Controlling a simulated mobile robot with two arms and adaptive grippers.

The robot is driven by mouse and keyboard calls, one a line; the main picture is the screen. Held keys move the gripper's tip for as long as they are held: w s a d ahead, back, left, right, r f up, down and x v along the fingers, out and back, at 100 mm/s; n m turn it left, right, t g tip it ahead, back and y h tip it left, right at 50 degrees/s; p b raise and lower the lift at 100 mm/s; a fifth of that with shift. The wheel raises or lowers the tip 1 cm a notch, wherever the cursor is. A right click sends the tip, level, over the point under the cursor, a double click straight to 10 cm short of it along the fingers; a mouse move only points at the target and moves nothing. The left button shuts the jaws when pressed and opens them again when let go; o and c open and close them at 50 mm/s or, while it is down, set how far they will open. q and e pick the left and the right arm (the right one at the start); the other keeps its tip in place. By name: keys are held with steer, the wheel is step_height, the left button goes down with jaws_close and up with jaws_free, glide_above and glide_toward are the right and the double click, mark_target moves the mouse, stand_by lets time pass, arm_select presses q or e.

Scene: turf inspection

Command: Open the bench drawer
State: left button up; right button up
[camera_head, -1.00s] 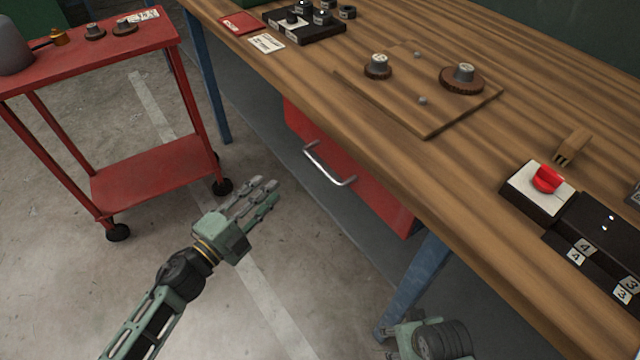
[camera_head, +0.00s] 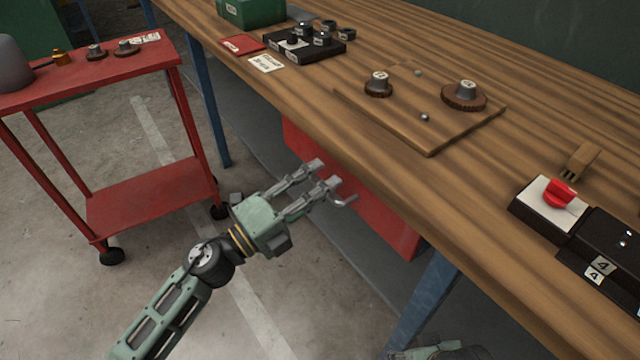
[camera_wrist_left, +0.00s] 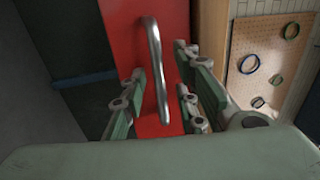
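The red bench drawer (camera_head: 376,211) hangs under the wooden bench top and looks closed. Its silver bar handle (camera_wrist_left: 157,68) shows whole in the left wrist view. In the head view my left gripper (camera_head: 328,174) covers most of the handle; only its right end (camera_head: 347,201) shows. My left gripper is open, and in the left wrist view its fingers (camera_wrist_left: 160,92) stand on both sides of the handle. I cannot tell whether they touch it. My right gripper (camera_head: 440,350) shows only in part at the bottom edge of the head view.
The wooden bench (camera_head: 300,130) overhangs the drawer, with a blue leg (camera_head: 425,295) to the right. A board with knobs (camera_head: 425,110) and a red-switch box (camera_head: 548,205) stand on top. A red cart (camera_head: 150,195) is at the left. Open floor lies between.

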arm_select(q)
jaws_close()
stand_by(0.3)
stand_by(0.4)
